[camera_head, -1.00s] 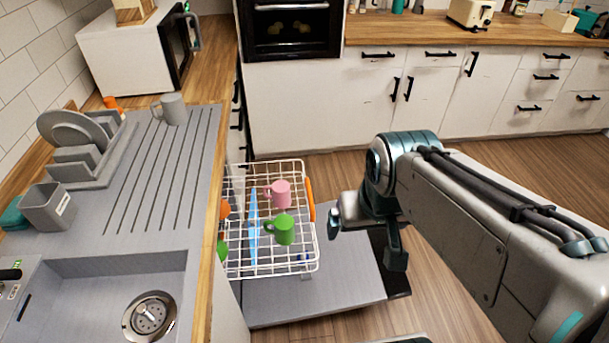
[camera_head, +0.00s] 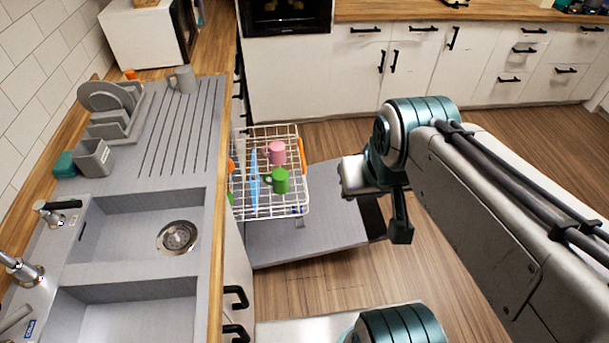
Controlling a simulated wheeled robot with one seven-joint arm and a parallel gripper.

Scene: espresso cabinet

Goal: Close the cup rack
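The cup rack (camera_head: 294,133) is a white wire basket with an orange handle (camera_head: 302,153) on its right side. It is pulled out from under the left counter, above a lowered grey door (camera_head: 300,243). It holds a pink mug (camera_head: 277,153), a green mug (camera_head: 279,181), a blue plate (camera_head: 254,178) and partly hidden orange and green items at its left. My gripper (camera_head: 362,182) is right of the rack, apart from the handle, with nothing visible in it. Its fingers are mostly hidden or unclear, so their opening cannot be judged.
The counter edge (camera_head: 216,210) with a double sink (camera_head: 150,225) borders the rack on the left. Black-handled fronts (camera_head: 236,297) sit below it. White cabinets (camera_head: 355,80) stand at the back.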

